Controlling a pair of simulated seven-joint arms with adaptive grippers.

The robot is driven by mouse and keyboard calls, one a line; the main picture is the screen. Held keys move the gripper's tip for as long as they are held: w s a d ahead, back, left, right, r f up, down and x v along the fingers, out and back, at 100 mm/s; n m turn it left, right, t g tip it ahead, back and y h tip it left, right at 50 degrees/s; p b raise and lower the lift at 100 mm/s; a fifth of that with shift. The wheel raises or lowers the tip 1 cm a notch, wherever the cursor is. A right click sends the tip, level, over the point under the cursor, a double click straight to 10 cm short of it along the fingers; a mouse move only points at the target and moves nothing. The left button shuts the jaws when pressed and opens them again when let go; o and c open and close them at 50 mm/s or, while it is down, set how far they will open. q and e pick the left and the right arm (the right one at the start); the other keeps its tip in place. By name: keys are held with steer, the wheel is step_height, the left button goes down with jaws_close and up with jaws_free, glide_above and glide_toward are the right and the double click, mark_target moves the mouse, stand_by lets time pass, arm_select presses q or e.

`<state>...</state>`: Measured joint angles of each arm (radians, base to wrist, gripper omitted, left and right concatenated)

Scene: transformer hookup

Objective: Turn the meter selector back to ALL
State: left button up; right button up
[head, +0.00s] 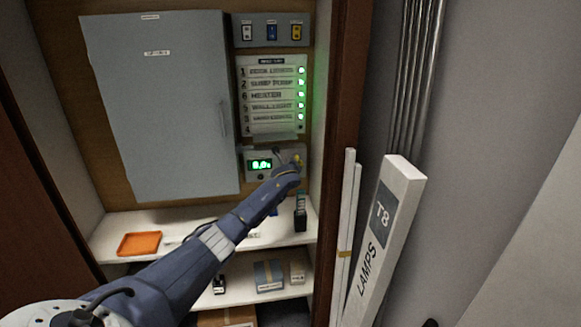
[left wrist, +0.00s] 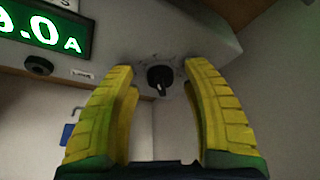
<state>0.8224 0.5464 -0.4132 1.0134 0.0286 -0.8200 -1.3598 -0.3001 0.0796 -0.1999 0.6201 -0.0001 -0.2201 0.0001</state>
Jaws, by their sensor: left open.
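The meter (head: 251,155) sits low on the cupboard's back board, with a lit green display (head: 260,164). In the left wrist view the display (left wrist: 40,28) is cut off by the frame and ends in ".0 A". The black selector knob (left wrist: 160,78) is on the meter's face, with a pale pointer mark on its lower part. Its label is too small to read. My left gripper (left wrist: 160,72) is open, its yellow fingers on either side of the knob with visible gaps. In the head view my left gripper (head: 296,163) covers the knob. My right gripper is not in view.
A grey cabinet door (head: 160,110) stands left of the meter. A labelled panel (head: 272,95) with green lights is above it. An orange tray (head: 139,244) and a small black item (head: 301,212) are on the shelf below. A wooden post (head: 347,80) borders the right side.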

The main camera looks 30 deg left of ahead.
arm_select(q)
steer(key=shift+s+d, duration=0.1)
steer(key=v, duration=1.1)
steer(key=shift+s+d+r, duration=0.15)
steer(key=shift+s+d, duration=0.05)
steer(key=shift+s, duration=0.15)
stand_by(0.4)
